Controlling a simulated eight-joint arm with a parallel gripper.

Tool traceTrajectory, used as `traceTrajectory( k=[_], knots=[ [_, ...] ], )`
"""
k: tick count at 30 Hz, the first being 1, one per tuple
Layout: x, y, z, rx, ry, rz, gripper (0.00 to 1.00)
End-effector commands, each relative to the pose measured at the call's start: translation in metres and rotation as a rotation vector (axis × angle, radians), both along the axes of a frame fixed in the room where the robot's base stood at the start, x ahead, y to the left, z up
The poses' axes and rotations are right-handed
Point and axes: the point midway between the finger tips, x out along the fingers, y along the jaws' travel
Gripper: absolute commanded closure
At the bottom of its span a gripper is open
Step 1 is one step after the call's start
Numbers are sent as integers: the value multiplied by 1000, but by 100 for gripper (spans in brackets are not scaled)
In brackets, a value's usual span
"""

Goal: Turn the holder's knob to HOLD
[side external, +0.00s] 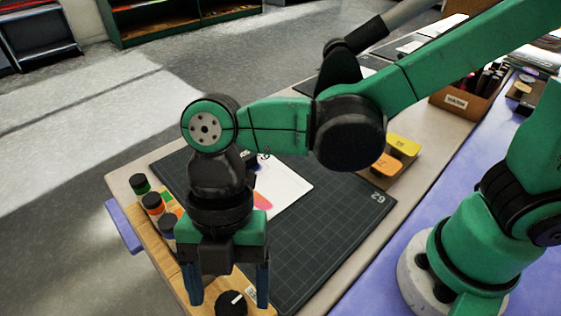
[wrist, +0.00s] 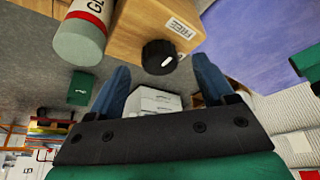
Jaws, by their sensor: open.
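The holder (side external: 174,265) is a pale wooden block along the table's left edge, and it also shows in the wrist view (wrist: 135,27). Its round black knob (side external: 229,307) carries a white pointer mark; in the wrist view the knob (wrist: 152,53) has the mark at its lower right. A white label reading FREE (wrist: 181,28) is on the wood beside the knob. No HOLD label is readable. My gripper (side external: 229,293) points down with blue fingers open on either side of the knob. In the wrist view the fingers (wrist: 162,70) appear apart from it.
Dark-capped bottles (side external: 153,203) stand in the holder, and a glue bottle (wrist: 80,38) shows in the wrist view. A dark cutting mat (side external: 325,225) with a white sheet (side external: 285,190) lies to the right. Yellow and orange blocks (side external: 400,147) sit further back.

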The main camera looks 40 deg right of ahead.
Motion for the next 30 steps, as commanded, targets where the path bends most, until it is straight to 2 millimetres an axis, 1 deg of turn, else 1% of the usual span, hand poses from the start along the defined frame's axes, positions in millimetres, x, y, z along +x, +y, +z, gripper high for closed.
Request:
traceTrajectory(
  k=[1,5,13,14,15,17,18,20,21,22,30],
  knots=[
    [-1,1,-5,0,0,0,25],
    [-4,3,-12,-1,0,-1,25],
    [-4,4,-14,0,-1,-3,25],
    [-4,4,-14,0,-1,-4,28],
    [-4,4,-14,0,-1,-4,39],
    [-4,4,-14,0,-1,-4,56],
    [-4,4,-14,0,-1,-4,67],
    [-4,3,-14,0,-1,-4,84],
    [-4,3,-14,0,-1,-4,96],
    [-4,3,-14,0,-1,-4,100],
    [-4,3,-13,0,-1,-27,100]
  ],
)
